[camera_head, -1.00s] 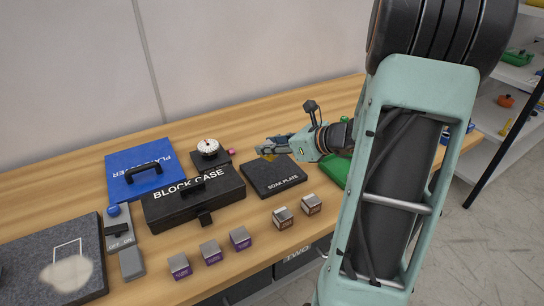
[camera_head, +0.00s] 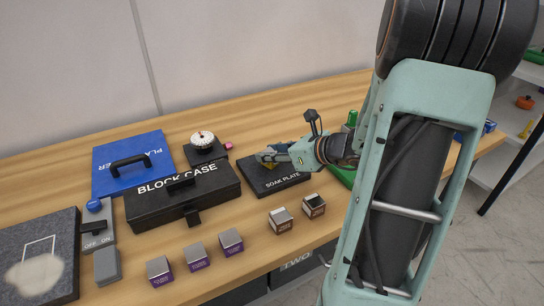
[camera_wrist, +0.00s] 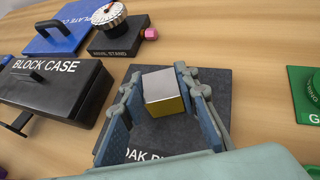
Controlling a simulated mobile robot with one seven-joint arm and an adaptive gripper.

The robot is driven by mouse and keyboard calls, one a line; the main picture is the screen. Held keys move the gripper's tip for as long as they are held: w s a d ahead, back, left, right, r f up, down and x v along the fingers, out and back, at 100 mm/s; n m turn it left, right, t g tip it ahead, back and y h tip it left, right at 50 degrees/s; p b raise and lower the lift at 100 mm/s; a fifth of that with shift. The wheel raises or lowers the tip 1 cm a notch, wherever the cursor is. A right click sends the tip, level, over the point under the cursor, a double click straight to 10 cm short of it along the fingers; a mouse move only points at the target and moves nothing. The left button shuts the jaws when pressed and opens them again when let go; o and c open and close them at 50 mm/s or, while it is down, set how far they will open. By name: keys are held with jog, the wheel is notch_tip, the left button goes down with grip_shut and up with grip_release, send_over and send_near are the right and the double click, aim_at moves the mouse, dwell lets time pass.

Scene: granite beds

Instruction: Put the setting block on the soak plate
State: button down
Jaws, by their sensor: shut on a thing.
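The setting block (camera_wrist: 166,91) is a small cube with a silvery top and a yellow side. My gripper (camera_wrist: 160,112) is shut on it, with a finger on each side, in the wrist view. The soak plate (camera_head: 258,184) is a dark square slab on the bench; it also shows under the block in the wrist view (camera_wrist: 214,84). The block is over the plate; whether it touches the plate I cannot tell. In the head view my gripper (camera_head: 270,160) is above the plate and its fingers hide most of the block.
The black block case (camera_head: 150,208) stands left of the plate, with the dial stand (camera_head: 207,153) behind. Purple-labelled blocks (camera_head: 196,257) and brown-labelled blocks (camera_head: 281,221) stand along the front. A green object (camera_wrist: 303,92) lies right of the plate.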

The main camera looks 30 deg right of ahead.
jog(key=shift+r, duration=0.15)
jog(key=shift+f, duration=0.2)
jog(key=c, duration=1.5)
grip_release()
jog(key=shift+r, duration=0.1)
jog(key=shift+s+r, duration=0.15)
jog(key=shift+r, duration=0.05)
jog(key=p+v, duration=0.2)
jog(key=v, duration=0.9)
jog(key=shift+s+d, duration=0.2)
jog(key=shift+s, duration=0.1)
jog(key=shift+r, duration=0.1)
